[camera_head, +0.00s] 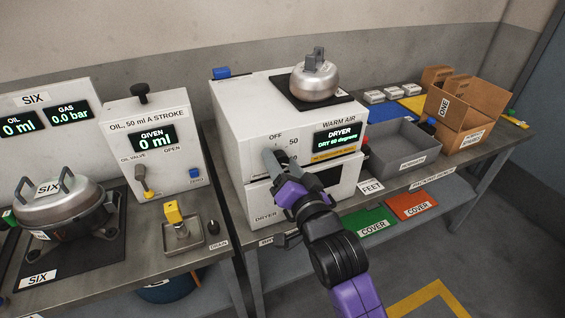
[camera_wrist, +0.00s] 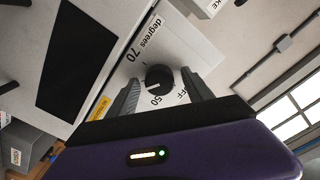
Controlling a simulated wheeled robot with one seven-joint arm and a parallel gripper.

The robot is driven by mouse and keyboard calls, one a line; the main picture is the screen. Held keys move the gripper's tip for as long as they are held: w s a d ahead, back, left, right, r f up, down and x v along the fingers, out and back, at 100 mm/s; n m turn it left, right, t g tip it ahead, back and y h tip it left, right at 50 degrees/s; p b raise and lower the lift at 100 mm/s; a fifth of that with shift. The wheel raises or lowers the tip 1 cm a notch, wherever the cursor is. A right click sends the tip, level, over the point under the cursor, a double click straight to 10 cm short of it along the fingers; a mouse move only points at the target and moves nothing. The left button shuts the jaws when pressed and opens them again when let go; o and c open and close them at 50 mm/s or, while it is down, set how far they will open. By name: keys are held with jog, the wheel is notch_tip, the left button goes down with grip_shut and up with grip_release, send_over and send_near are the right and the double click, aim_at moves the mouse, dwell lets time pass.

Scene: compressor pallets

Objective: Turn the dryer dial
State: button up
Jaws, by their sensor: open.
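In the head view my gripper (camera_head: 279,160) is at the dryer's front and hides the dial.
A silver compressor (camera_head: 315,82) sits on a black mat on top of the dryer. The oil unit (camera_head: 158,160) stands to its left. A grey tray (camera_head: 397,158) and cardboard boxes (camera_head: 465,110) stand to the right. A dark panel (camera_wrist: 82,58) is beside the dial.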

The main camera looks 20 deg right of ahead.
grip_shut()
jog(key=shift+n, duration=0.3)
jog(key=n, duration=0.5)
jog(key=n+p, duration=0.1)
jog(key=n, duration=0.5)
jog(key=shift+n, duration=0.4)
jog(key=n, duration=0.6)
jog(key=shift+a+f+n+y, duration=0.1)
jog(key=shift+f+n+y, duration=0.05)
jog(key=shift+n+y, duration=0.15)
jog(key=n, duration=0.5)
jog(key=shift+b, duration=0.3)
jog(key=shift+n, duration=0.4)
